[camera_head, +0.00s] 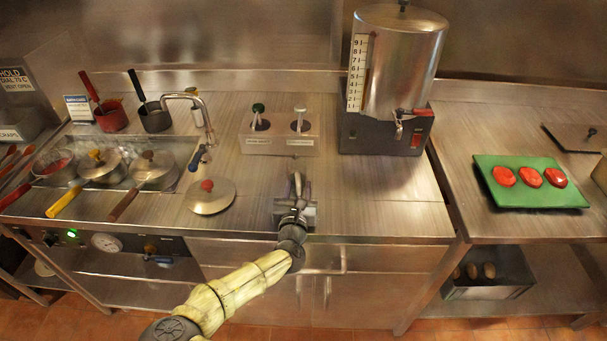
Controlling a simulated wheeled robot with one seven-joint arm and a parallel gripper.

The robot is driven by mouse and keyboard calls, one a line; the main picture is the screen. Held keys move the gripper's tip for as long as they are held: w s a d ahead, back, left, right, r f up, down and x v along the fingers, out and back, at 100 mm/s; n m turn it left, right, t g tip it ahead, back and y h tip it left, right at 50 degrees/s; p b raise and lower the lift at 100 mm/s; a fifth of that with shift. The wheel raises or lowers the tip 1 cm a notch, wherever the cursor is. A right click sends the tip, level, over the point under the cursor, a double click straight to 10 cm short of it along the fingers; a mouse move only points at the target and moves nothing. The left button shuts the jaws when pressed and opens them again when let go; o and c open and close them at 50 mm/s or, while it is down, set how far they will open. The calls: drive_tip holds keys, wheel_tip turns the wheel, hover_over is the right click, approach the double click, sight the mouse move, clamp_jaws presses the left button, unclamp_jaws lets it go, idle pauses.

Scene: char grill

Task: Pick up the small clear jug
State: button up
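I cannot make out a small clear jug anywhere in the head camera view. My gripper (296,182) is over the front part of the steel counter, at the middle of the picture. Its fingers point away toward the back of the counter. They are small and seen from behind, so I cannot tell whether they are open or shut, or whether anything is between them. My wrist and forearm hide part of the counter's front edge and the cupboard doors below.
A steel urn (401,62) with a tap stands at the back right. A two-pump holder (279,135) stands behind my gripper. Lidded pots, a loose lid (210,197) and a faucet (190,98) are at left. A green board (528,182) with red pieces lies far right.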

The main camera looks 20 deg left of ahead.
drive_tip(key=shift+s, duration=0.45)
drive_tip(key=shift+d, duration=0.2)
drive_tip(key=shift+w+d, duration=0.1)
drive_tip(key=shift+w, duration=0.05)
clamp_jaws()
drive_tip(key=shift+a, duration=0.2)
drive_tip(key=shift+r, duration=0.55)
wheel_tip(320, 180, up, 9)
drive_tip(key=shift+b, duration=0.35)
